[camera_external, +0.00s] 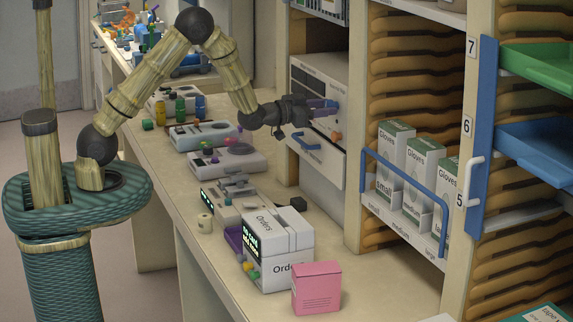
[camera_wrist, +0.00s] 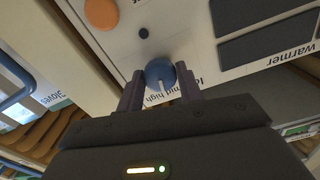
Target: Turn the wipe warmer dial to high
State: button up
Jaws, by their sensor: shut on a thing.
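The wipe warmer (camera_external: 306,82) is a white-fronted unit set into the shelving above the counter; its panel shows close up in the wrist view (camera_wrist: 190,22). Its round blue dial (camera_wrist: 160,71) has a white pointer line. The line points down in the wrist view, toward the printed "mid" and "high" labels; which one it meets is hard to tell. My gripper (camera_wrist: 160,84) has its two purple fingers on either side of the dial, shut on it. In the external view my gripper (camera_external: 325,108) reaches the panel, and its fingers hide most of the dial.
An orange knob (camera_wrist: 102,14) and a small dark button (camera_wrist: 143,33) are on the panel near the dial. A blue handle (camera_external: 306,147) is below at left. Glove boxes (camera_external: 391,158) stand on the right shelf. The counter holds several devices and a pink box (camera_external: 316,288).

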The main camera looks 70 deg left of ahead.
jog(key=m+b, duration=0.6)
jog(key=b, duration=0.2)
dwell(0.4)
jog(key=o, duration=1)
jog(key=shift+s, duration=0.1)
jog(key=s+b, duration=0.5)
jog(key=s, duration=1.2)
jog(key=shift+b, duration=0.3)
